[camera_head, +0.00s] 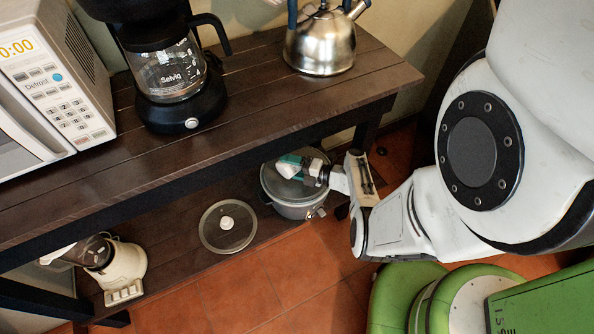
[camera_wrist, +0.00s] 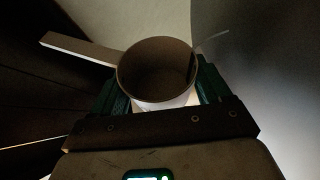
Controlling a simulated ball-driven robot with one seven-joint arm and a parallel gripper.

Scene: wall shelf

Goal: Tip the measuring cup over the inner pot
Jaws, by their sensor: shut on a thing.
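My gripper (camera_head: 303,168) reaches under the table top, above the grey inner pot (camera_head: 302,210) on the lower shelf. It is shut on the white measuring cup (camera_head: 288,171); only a small pale part of the cup shows in the head view beside the green fingers. In the wrist view the cup (camera_wrist: 158,103) sits between the two green fingers of my gripper (camera_wrist: 160,92). Its round mouth faces the camera, its inside looks dark, and its handle points left. I cannot tell what is in the cup. The gripper hides part of the pot's mouth.
The wooden table top (camera_head: 262,100) overhangs the pot. It carries a microwave (camera_head: 85,75), coffee maker (camera_head: 180,110) and steel kettle (camera_head: 322,45).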

